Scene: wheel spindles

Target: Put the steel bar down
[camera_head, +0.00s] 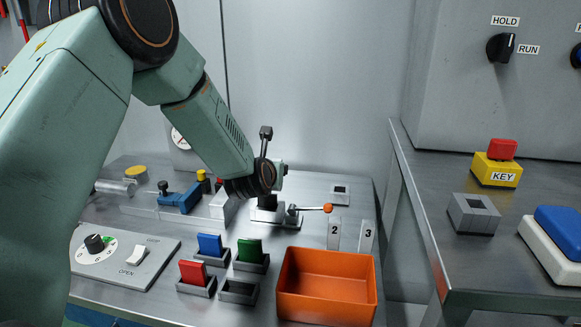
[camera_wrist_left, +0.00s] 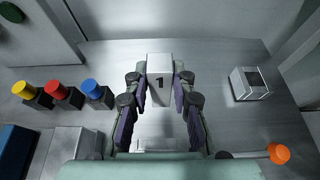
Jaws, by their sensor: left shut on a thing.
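A pale steel bar marked 1 (camera_wrist_left: 159,78) stands between the fingers of my left gripper (camera_wrist_left: 161,92) in the left wrist view. The fingers are shut on its two sides. Its lower part is hidden, so I cannot tell whether it touches the bench. Two similar bars, marked 2 (camera_head: 334,233) and 3 (camera_head: 367,237), stand behind the orange bin. My right gripper is not in view.
A square socket block (camera_wrist_left: 249,83) stands right of the held bar. A lever with an orange knob (camera_head: 328,208) is close by. Yellow, red and blue knobs (camera_wrist_left: 92,89) stand to the left. An orange bin (camera_head: 326,287) and coloured blocks in holders (camera_head: 210,246) fill the front.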

